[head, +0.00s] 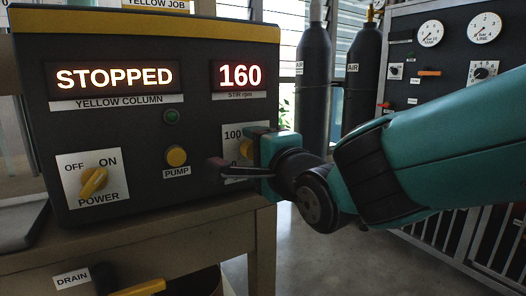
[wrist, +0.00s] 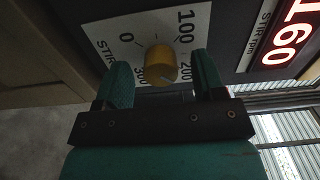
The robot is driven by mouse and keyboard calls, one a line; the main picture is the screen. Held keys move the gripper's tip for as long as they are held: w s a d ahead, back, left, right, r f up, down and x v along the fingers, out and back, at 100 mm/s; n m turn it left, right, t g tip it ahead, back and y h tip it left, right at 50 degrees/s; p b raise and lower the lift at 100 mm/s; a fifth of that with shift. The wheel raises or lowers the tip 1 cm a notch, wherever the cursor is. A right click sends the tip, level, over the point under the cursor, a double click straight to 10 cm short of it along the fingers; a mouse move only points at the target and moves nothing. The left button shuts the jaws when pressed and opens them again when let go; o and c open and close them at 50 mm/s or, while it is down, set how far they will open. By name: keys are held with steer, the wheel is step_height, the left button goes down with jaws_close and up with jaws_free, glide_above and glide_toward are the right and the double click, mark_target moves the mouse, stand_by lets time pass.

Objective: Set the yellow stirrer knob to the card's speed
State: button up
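The yellow stirrer knob (wrist: 161,62) sits on a white dial plate (wrist: 115,35) marked 0, 100, 200 and 300. A small pale mark on it faces the lower right, on the 200 side. In the head view the knob (head: 246,148) is mostly hidden by my gripper (head: 245,158). In the wrist view my gripper (wrist: 160,80) is open, with one finger on each side of the knob and gaps between. The stir display (head: 240,76) reads 160 rpm. A card (head: 155,4) reading "YELLOW JOB" is cut off at the top; its speed is out of view.
The column display (head: 115,77) reads STOPPED. The yellow power knob (head: 94,181) points toward ON. A yellow pump button (head: 176,156) is left of the stirrer dial. A drain handle (head: 140,288) is below. Gas cylinders (head: 313,85) and a gauge panel (head: 450,70) stand behind my arm.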

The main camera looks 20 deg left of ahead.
steer(key=b+v, duration=0.3)
steer(key=v, duration=0.4)
stand_by(0.3)
